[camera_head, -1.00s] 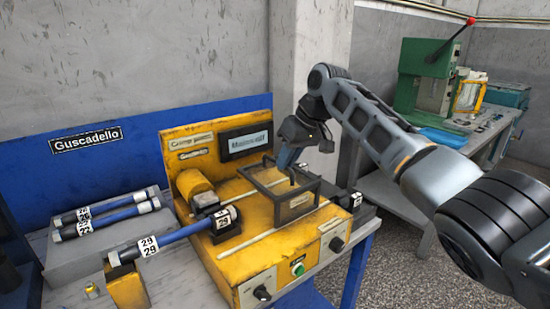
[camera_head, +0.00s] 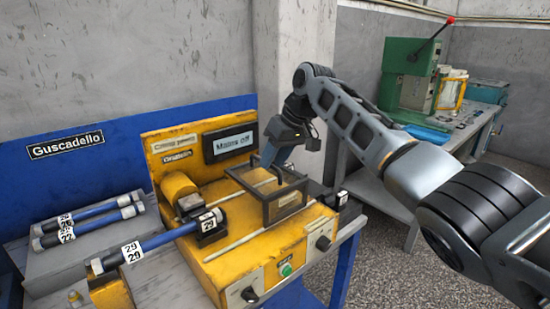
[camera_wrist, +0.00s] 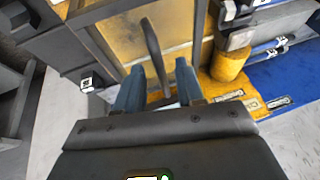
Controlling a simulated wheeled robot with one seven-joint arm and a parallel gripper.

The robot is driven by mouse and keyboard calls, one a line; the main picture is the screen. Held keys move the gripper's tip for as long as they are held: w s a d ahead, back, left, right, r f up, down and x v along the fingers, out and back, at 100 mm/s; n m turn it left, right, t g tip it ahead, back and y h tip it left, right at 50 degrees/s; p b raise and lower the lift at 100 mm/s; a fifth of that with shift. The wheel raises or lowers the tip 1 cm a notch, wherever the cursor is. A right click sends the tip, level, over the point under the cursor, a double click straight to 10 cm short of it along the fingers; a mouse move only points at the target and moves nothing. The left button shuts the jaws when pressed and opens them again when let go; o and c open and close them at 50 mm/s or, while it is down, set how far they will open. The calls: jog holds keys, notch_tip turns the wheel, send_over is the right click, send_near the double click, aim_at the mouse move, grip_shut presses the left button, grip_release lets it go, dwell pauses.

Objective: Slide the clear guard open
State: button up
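The clear guard (camera_head: 287,203), a dark-framed box with see-through panels, sits on the right part of the yellow machine (camera_head: 222,265). It also shows in the wrist view (camera_wrist: 185,45), with a dark bar handle (camera_wrist: 153,48) standing out from it. My gripper (camera_head: 268,160) is at the top of the guard, pointing down. In the wrist view its two blue-grey fingers (camera_wrist: 158,78) are apart, one on each side of the handle, with visible gaps. I cannot tell whether either finger touches it.
A blue rod (camera_head: 165,238) lies across the machine's left side. More rods (camera_head: 88,218) lie on a grey block at the left. A display panel (camera_head: 229,143) stands behind the guard. A green machine (camera_head: 410,75) stands on another bench at the right.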

jog(key=v, duration=0.7)
jog(key=shift+d+r+b, duration=0.15)
jog(key=shift+r+b, duration=0.15)
jog(key=shift+b, duration=0.1)
jog(key=shift+s, duration=0.1)
